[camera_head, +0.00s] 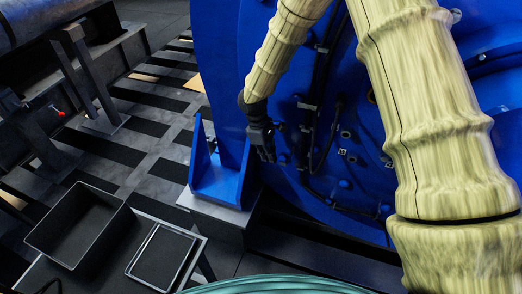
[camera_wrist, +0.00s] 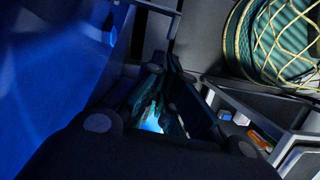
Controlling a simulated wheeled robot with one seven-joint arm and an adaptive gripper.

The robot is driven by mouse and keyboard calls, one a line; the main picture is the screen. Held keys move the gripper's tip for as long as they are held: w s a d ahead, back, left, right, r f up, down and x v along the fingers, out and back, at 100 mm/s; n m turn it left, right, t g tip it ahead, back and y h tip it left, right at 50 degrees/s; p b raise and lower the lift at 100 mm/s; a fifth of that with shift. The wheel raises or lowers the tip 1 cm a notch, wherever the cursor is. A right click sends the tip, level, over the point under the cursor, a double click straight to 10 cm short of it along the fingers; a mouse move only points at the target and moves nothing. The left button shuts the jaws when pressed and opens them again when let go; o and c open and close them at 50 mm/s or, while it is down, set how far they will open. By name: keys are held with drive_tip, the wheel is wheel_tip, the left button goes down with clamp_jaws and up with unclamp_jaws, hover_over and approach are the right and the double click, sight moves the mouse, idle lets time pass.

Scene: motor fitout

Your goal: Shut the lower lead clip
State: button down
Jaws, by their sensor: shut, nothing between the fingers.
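The big blue motor housing (camera_head: 240,60) fills the middle and right of the head view. A black lead (camera_head: 326,155) runs down its face, with small fittings along it. One grey clip-like fitting (camera_head: 306,105) sits just right of my gripper. I cannot tell for sure which fitting is the lower lead clip or whether it is open. My gripper (camera_head: 268,156) is shut and empty, pointing down in front of the blue face, left of the lead. In the wrist view its dark fingers (camera_wrist: 155,75) come together; no clip is clearly visible there.
A blue bracket (camera_head: 220,180) stands on a grey block below left of my gripper. A black open bin (camera_head: 34,243) and a shallow framed tray (camera_head: 134,271) sit on a surface at lower left. The wrist view shows compartments with a small orange item (camera_wrist: 259,142).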

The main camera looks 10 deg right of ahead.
drive_tip(key=shift+s+d, duration=0.2)
drive_tip(key=shift+d, duration=0.1)
drive_tip(key=shift+s+d, duration=0.1)
drive_tip(key=shift+s+n+p, duration=0.2)
drive_tip(key=shift+n+p, duration=0.2)
